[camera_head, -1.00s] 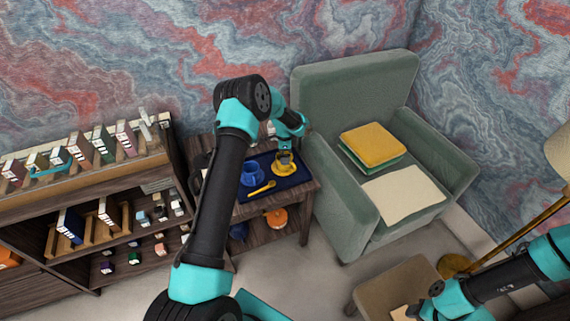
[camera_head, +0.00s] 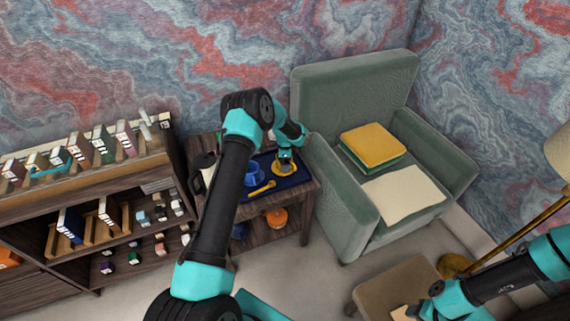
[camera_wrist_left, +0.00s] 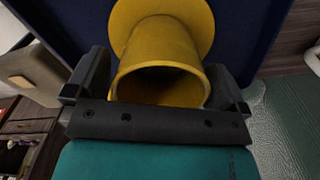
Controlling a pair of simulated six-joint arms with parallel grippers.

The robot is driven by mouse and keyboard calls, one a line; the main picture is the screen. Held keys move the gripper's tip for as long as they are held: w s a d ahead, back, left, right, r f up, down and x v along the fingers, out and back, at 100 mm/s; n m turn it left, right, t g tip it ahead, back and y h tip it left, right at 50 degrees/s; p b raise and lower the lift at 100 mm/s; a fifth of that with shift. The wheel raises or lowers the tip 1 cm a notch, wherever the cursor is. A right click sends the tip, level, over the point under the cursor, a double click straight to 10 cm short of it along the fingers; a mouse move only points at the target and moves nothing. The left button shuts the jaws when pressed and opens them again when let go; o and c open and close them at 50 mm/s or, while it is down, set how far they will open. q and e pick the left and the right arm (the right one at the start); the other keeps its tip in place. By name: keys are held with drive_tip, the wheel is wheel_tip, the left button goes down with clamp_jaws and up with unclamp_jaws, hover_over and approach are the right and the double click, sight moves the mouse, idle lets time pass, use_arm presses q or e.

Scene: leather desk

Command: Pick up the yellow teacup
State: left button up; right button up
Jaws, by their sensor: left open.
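The yellow teacup (camera_wrist_left: 160,65) stands between the two fingers of my left gripper (camera_wrist_left: 158,85) in the left wrist view, its open mouth facing the camera. The fingers are open on either side of the cup; I cannot tell whether they touch it. Its yellow saucer (camera_wrist_left: 203,22) shows beyond it. In the head view my left gripper (camera_head: 285,160) is low over the yellow saucer (camera_head: 284,169) on the dark blue tray (camera_head: 296,181) and mostly hides the cup. My right arm comes in at the lower right; its gripper (camera_head: 412,310) is at the bottom edge, its fingers unclear.
A blue cup (camera_head: 254,175) and a yellow spoon (camera_head: 260,189) are on the tray beside the saucer. The tray lies on a wooden side table (camera_head: 312,186). A green armchair (camera_head: 350,200) stands close on the right, and a bookshelf (camera_head: 90,185) on the left.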

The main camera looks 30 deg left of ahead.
use_arm(q)
drive_tip(key=c, duration=1)
drive_tip(key=shift+c, duration=0.2)
drive_tip(key=shift+r, duration=0.3)
drive_tip(key=shift+r, duration=1.6)
drive_tip(key=s+d+r, duration=0.1)
drive_tip(key=s+d, duration=0.7)
drive_tip(key=s, duration=0.5)
drive_tip(key=shift+s+d+r, duration=0.15)
drive_tip(key=shift+s, duration=0.1)
idle(0.4)
